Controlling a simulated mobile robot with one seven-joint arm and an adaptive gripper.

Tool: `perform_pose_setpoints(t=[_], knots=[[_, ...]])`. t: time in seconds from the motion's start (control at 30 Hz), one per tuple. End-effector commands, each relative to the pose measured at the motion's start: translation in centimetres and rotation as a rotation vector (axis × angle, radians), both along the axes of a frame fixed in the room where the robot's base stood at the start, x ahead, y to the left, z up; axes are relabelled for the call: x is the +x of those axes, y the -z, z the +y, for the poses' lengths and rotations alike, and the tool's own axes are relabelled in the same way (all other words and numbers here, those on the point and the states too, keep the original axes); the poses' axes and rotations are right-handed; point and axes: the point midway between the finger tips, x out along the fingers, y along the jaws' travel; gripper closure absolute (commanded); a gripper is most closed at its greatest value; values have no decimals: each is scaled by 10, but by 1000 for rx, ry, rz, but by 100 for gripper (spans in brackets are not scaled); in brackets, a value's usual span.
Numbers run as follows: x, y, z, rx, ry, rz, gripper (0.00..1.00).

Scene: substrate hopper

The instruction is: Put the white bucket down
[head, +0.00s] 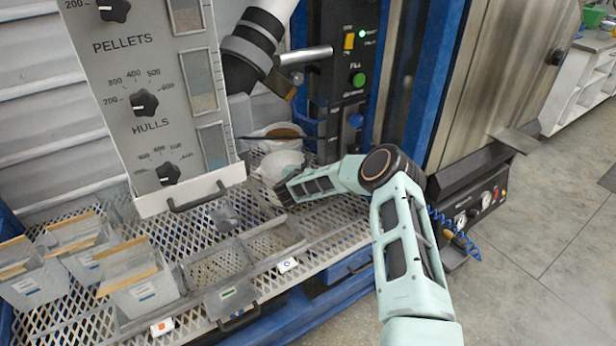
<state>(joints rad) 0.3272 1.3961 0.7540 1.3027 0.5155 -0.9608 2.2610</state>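A white bucket (274,163) is on or just above the metal mesh shelf, below the dark spout; I cannot tell whether its base touches the mesh. My gripper (285,184), at the end of my pale green arm, is at the bucket's right side and covers part of it. The gripper's fingers are small and dark here, and I cannot tell whether they are closed on the bucket.
The mesh shelf (336,222) has bare room in front of the bucket. Several clear bins (150,296) stand at the left. A panel with PELLETS and HULLS knobs (150,130) overhangs the shelf at left. A metal handle (305,56) and control box with FILL button (357,80) are behind.

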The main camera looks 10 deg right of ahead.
Motion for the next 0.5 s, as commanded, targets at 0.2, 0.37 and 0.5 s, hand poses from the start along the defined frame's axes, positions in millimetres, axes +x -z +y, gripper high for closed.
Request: perform_pose_setpoints(t=[0.2,0.37,0.5], knots=[[7,12,-4,-1,2,-1,100],[7,36,-3,-2,1,0,100],[7,38,-3,-2,0,-1,100]])
